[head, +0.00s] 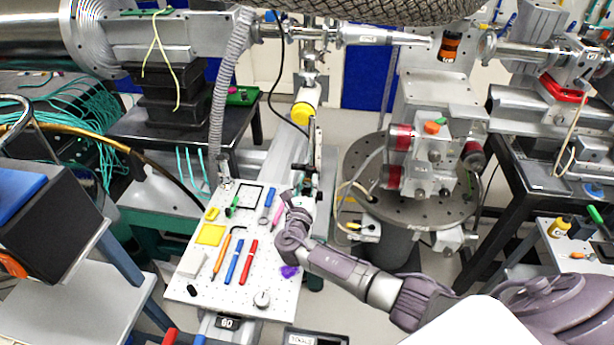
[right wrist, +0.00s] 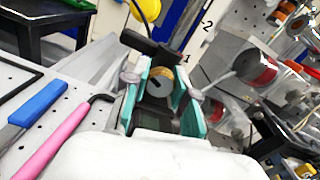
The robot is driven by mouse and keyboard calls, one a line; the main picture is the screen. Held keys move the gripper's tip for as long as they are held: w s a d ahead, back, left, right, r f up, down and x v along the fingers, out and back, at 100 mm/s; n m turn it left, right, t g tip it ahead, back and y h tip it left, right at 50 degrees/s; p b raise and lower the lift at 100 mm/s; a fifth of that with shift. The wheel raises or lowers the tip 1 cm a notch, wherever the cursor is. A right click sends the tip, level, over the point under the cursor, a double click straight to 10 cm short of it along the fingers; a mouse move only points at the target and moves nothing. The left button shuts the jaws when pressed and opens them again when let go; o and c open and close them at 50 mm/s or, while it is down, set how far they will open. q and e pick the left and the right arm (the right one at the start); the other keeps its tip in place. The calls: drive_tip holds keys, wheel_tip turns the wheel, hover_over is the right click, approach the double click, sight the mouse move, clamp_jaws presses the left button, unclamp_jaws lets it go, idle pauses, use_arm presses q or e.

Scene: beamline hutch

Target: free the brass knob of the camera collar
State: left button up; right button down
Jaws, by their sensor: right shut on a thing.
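My right gripper (head: 296,206) reaches in from the right over the right edge of the white perforated board in the head view. In the right wrist view its teal-padded fingers (right wrist: 161,98) stand on either side of a round knob (right wrist: 158,84) with a slotted dark face and a brass-coloured rim, shut on it. A black bracket (right wrist: 150,46), seemingly part of the collar, lies just behind the knob. The knob cannot be made out in the head view. My left gripper is not in view.
The perforated board (head: 205,290) carries pens, a pink tool (head: 277,216) and a blue-handled tool (head: 269,197) close by the gripper. A yellow-capped tube (head: 302,113) stands behind. A round table (head: 415,210) with red-ended equipment is at the right.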

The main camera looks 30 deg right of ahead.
drive_tip(key=n+p, duration=0.2)
drive_tip(key=n, duration=0.1)
drive_tip(key=shift+r+n+p, duration=0.1)
drive_tip(key=shift+n+p, duration=0.2)
drive_tip(key=shift+n, duration=0.1)
drive_tip(key=shift+n+p, duration=0.35)
drive_tip(key=shift+n, duration=0.25)
drive_tip(key=c, duration=0.9)
unclamp_jaws()
drive_tip(key=v, duration=1.2)
